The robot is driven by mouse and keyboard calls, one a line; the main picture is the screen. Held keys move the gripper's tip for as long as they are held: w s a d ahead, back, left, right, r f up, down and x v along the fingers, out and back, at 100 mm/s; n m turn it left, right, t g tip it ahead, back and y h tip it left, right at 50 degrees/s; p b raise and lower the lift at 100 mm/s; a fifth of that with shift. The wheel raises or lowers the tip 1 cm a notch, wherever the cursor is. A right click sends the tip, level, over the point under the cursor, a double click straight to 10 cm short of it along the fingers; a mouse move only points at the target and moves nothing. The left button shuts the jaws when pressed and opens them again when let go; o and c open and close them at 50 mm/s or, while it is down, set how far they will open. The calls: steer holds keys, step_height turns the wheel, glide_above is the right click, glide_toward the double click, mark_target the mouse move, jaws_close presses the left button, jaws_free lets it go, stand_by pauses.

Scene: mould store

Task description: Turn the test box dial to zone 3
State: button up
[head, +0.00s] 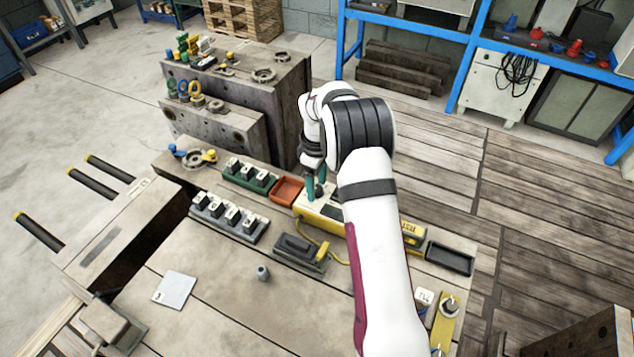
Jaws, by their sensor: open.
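The test box (310,208), yellow with a pale top, stands on the workbench in the head view, partly hidden behind my arm. My gripper (315,192) points down over the box with its two teal fingers a little apart. It is open. I cannot make out the dial or its setting; the fingers and arm cover much of the box top. I cannot tell whether the fingers touch anything. A white card (174,291) with what looks like a 3 lies on the bench at the front left.
A red-brown tray (287,191) sits just left of the box. Green (249,179) and grey (229,218) racks hold several dark-and-white blocks. A yellow cable runs by a dark device (298,247). A small grey cylinder (262,273) stands in front. A black tray (450,259) lies right.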

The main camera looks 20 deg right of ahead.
jaws_close()
steer(key=shift+m, duration=0.3)
steer(key=m, duration=0.5)
steer(key=shift+m, duration=0.4)
steer(key=m, duration=1.1)
steer(key=shift+m, duration=0.3)
steer(key=m, duration=0.5)
steer(key=shift+m, duration=0.3)
